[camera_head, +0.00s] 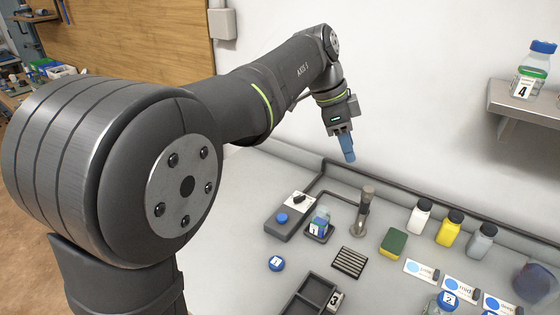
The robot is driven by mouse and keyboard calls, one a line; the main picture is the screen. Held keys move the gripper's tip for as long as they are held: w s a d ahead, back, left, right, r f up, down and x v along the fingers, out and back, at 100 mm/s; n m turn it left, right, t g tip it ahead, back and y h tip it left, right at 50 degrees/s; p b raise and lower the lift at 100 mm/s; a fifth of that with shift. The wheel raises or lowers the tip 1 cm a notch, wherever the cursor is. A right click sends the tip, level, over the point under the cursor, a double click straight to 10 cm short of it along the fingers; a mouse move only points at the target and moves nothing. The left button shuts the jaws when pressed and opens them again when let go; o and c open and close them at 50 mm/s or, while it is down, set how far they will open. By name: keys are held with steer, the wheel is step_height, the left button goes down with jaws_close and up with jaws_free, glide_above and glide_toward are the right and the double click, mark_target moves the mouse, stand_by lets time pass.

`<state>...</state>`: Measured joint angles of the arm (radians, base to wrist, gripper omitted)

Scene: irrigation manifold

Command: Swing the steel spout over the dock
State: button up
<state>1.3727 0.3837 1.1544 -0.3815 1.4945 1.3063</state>
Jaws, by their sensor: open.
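The steel spout (364,212) stands upright on the bench at the middle right. It looks like a metal post on a round foot, and I cannot tell clearly which way its outlet points. A dark square base (325,238), which looks like the dock, lies just left of the spout. A clear bottle labelled 1 (320,220) stands on it. My gripper (348,155) is open, with blue fingers pointing down. It appears above and behind the spout in the picture, apart from it and empty.
A dark control box with a blue button (281,218) sits left of the dock. A slatted grille (350,262) lies in front. A dark pipe runs along the bench's back.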

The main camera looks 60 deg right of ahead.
mark_target(365, 200)
steer(key=x, duration=1.7)
steer(key=shift+s+f, duration=0.1)
steer(key=shift+f, duration=0.15)
steer(key=shift+c, duration=0.3)
jaws_close()
